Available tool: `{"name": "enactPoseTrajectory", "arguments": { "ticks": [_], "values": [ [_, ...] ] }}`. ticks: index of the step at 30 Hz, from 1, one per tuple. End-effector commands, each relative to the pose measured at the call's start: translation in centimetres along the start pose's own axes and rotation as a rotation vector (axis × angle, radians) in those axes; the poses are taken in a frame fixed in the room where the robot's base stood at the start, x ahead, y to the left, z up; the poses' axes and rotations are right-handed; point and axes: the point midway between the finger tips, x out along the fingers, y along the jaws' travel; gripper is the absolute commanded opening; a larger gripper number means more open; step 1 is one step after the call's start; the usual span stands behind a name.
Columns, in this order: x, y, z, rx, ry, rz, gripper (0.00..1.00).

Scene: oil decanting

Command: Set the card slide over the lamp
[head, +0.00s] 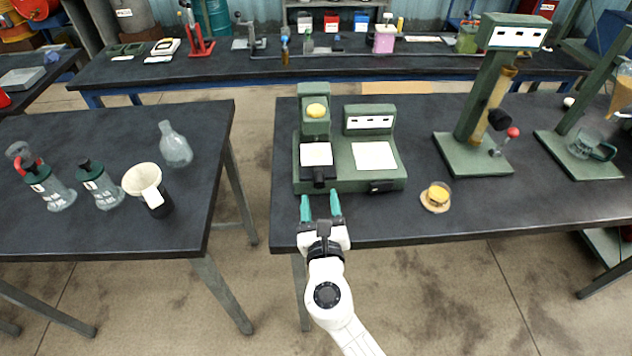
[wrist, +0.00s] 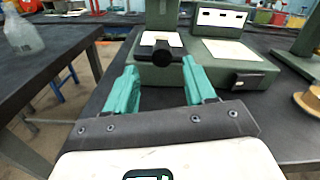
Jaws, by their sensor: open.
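A green device (head: 388,185) stands near the front left of the right table. Its left bay holds a white card on a slide (head: 316,153) with a black knob (head: 318,178) at the front; the knob also shows in the wrist view (wrist: 161,55). In the wrist view, the knob lies beyond and between the fingertips (wrist: 160,75).
A second white card (head: 374,156) lies on the device's right part, below a small display panel (head: 369,122). A round dish with yellow contents (head: 436,197) stands to the right. A tall green stand (head: 475,150) is further right. The table's front edge is below my gripper.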

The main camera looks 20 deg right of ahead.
Motion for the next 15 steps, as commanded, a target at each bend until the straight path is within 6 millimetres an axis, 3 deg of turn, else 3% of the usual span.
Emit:
{"name": "enactPoseTrajectory", "arguments": {
  "ticks": [6,15],
  "values": [
    [3.7,-0.1,0.1,0.002,0.0,-0.002,0.55],
    [5.5,-0.1,0.0,0.003,0.0,-0.001,0.55]
  ]
}}
